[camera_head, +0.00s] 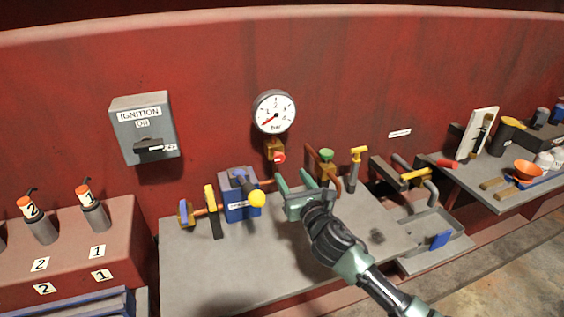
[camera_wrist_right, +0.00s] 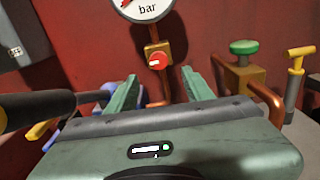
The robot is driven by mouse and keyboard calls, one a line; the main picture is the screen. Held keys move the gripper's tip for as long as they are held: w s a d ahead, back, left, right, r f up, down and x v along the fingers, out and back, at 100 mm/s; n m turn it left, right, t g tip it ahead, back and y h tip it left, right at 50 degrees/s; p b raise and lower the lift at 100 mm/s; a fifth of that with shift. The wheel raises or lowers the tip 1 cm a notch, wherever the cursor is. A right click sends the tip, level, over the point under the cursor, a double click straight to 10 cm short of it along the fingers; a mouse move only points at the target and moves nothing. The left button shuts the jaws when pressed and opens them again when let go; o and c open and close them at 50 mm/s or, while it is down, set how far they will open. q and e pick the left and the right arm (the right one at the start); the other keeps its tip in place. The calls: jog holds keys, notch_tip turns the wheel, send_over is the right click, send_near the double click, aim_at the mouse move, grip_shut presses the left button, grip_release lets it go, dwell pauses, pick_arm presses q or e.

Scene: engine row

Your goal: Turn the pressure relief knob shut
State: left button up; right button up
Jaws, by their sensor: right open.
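A small red knob (camera_head: 279,157) with a white mark sits on a brass block under the pressure gauge (camera_head: 274,112) on the red wall. It shows larger in the right wrist view as a red knob (camera_wrist_right: 158,61), framed between my fingers. I take it for the pressure relief knob. My right gripper (camera_head: 293,180) is open and empty, below and in front of the knob, apart from it. Its two green fingers (camera_wrist_right: 160,75) point toward the wall. The gauge needle points to the low left. My left gripper is not in view.
A blue box with a yellow-ended handle (camera_head: 257,199) stands left of my gripper. A green knob (camera_head: 327,155), a copper pipe (camera_head: 325,166) and a yellow-handled pump (camera_head: 357,165) stand close on the right. The grey bench front (camera_head: 225,270) is clear.

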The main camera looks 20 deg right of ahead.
aim_at(280, 158)
jog(key=shift+n, duration=0.3)
jog(key=w, duration=0.5)
jog(key=w+p, duration=0.1)
jog(key=w, duration=0.2)
jog(key=shift+a+r, duration=0.2)
jog(key=shift+r, duration=0.05)
grip_shut()
